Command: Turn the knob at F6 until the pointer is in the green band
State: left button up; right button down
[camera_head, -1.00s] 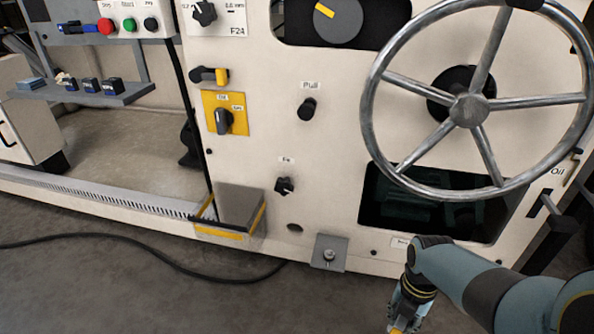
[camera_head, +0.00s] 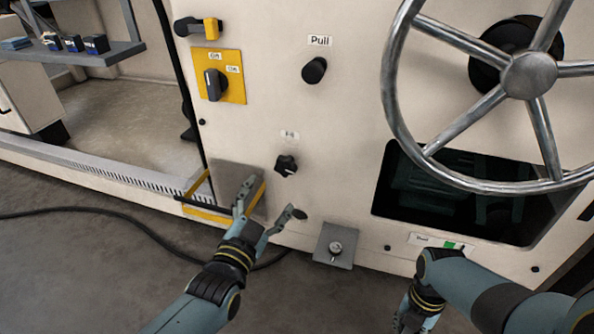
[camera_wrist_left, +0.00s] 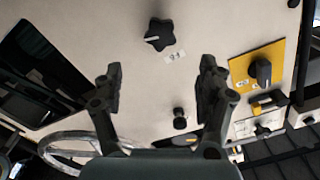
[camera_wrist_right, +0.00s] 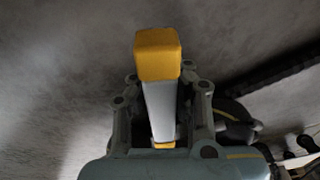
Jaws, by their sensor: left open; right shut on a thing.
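The knob at F6 (camera_head: 286,165) is a black lobed knob on the cream panel, below a small blurred label. It also shows in the left wrist view (camera_wrist_left: 160,33), with a light line on its face. My left gripper (camera_head: 269,202) is open and empty, below the knob and apart from it. A white strip with a green band (camera_head: 452,244) sits low on the panel under the dark window; I cannot make out a pointer. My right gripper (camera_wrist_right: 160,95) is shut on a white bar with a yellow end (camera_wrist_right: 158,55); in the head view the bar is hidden.
A large metal handwheel (camera_head: 528,75) stands out at the upper right. A black Pull knob (camera_head: 314,70) and a yellow switch plate (camera_head: 232,80) are above. A grey box with yellow edging (camera_head: 208,214) and a grey bracket (camera_head: 335,246) sit low on the panel.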

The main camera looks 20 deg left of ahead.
aim_at(285, 168)
pick_arm(q)
jog(key=w+b, duration=0.1)
jog(key=w, duration=0.2)
jog(key=w+b, duration=0.1)
jog(key=w, duration=0.3)
jog(key=w+b, duration=0.2)
jog(key=w, duration=0.1)
jog(key=shift+w+d+f, duration=0.2)
jog(key=shift+f, duration=0.05)
jog(key=shift+w+r, duration=0.2)
jog(key=shift+w, duration=0.25)
pick_arm(e)
jog(key=s+f, duration=0.3)
jog(key=f, duration=0.3)
jog(key=shift+f+g, duration=0.25)
jog(key=shift+g, duration=0.15)
pick_arm(q)
jog(key=shift+c, duration=0.3)
pick_arm(e)
jog(key=shift+s, duration=0.1)
pick_arm(q)
jog(key=c, duration=1.1)
